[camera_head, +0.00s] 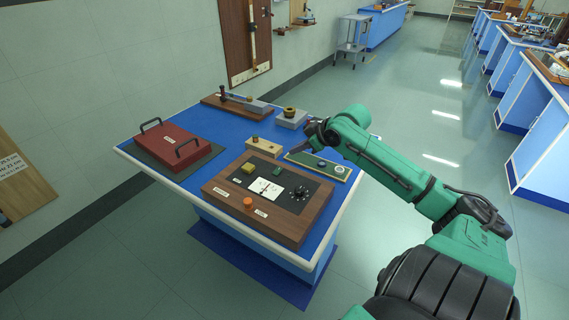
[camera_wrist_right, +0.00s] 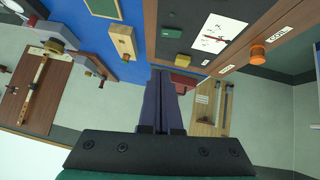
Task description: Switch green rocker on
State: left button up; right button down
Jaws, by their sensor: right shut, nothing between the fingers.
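The green rocker (camera_head: 277,171) is a small block on the dark panel of a wooden-framed control box (camera_head: 230,207), between a yellow block (camera_head: 248,168) and a black dial. It also shows in the right wrist view (camera_wrist_right: 172,32), near the top. My right gripper (camera_head: 299,149) hangs behind and to the right of the rocker, apart from it, partly hidden by its own wrist. In the right wrist view its dark fingers (camera_wrist_right: 160,75) are together and empty. My left gripper is out of view.
The box also bears a white meter (camera_head: 266,188), the dial (camera_head: 299,193) and an orange knob (camera_head: 248,202). A wooden block (camera_head: 264,147) and a green board (camera_head: 327,167) lie behind the box.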

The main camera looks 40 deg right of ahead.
aim_at(278, 166)
jog(key=x, duration=0.6)
jog(key=shift+w+d+r, duration=0.1)
jog(key=f, duration=0.4)
jog(key=shift+w+d+p, duration=0.1)
jog(key=shift+w+p, duration=0.25)
jog(key=shift+w, duration=0.05)
jog(key=shift+f, duration=0.4)
